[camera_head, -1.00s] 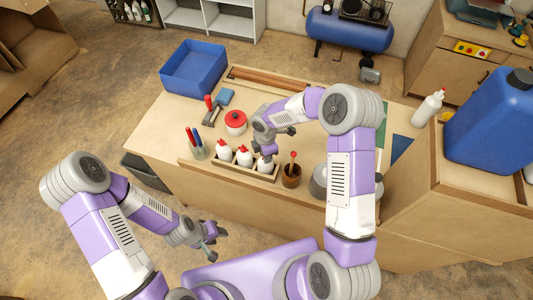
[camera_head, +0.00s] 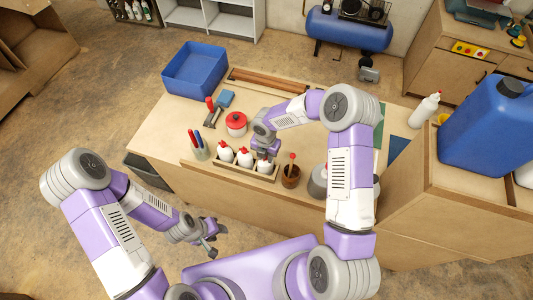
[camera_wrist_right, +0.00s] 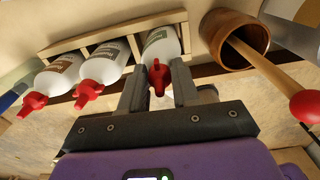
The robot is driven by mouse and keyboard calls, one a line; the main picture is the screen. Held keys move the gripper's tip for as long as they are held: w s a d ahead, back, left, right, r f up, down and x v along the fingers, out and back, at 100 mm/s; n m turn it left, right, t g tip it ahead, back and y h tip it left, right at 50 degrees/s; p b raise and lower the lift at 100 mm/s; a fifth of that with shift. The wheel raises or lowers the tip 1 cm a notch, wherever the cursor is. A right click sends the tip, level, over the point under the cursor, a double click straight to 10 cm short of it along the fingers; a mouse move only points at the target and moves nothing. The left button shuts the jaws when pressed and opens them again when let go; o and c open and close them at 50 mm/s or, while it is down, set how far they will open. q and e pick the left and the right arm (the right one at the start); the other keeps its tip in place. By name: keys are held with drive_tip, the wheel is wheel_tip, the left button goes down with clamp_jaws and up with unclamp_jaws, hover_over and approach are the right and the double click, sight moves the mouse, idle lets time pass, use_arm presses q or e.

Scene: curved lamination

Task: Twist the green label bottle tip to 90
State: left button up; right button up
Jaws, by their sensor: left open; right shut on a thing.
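Three white bottles with red tips stand in a wooden rack (camera_head: 236,171) at the table's front edge. The rightmost bottle (camera_head: 264,167) is under my right gripper. In the right wrist view this bottle (camera_wrist_right: 161,45) has a greenish label, and its red tip (camera_wrist_right: 158,78) sits between the fingers of my right gripper (camera_wrist_right: 158,88), which is shut on it. My left gripper (camera_head: 212,240) is open and empty, in front of the table and away from the rack.
A wooden cup with a red-topped stick (camera_head: 290,176) stands just right of the rack. A holder with pens (camera_head: 198,150) is at its left.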

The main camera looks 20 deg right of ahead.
drive_tip(key=shift+s+f, duration=0.2)
drive_tip(key=shift+f, duration=0.05)
drive_tip(key=shift+n, duration=0.3)
drive_tip(key=shift+o, duration=0.3)
drive_tip(key=n+p, duration=0.1)
drive_tip(key=n, duration=0.2)
drive_tip(key=shift+d+r, duration=0.1)
drive_tip(key=shift+n+p, duration=0.35)
drive_tip(key=shift+n, duration=0.45)
drive_tip(key=shift+n, duration=0.8)
drive_tip(key=n, duration=0.3)
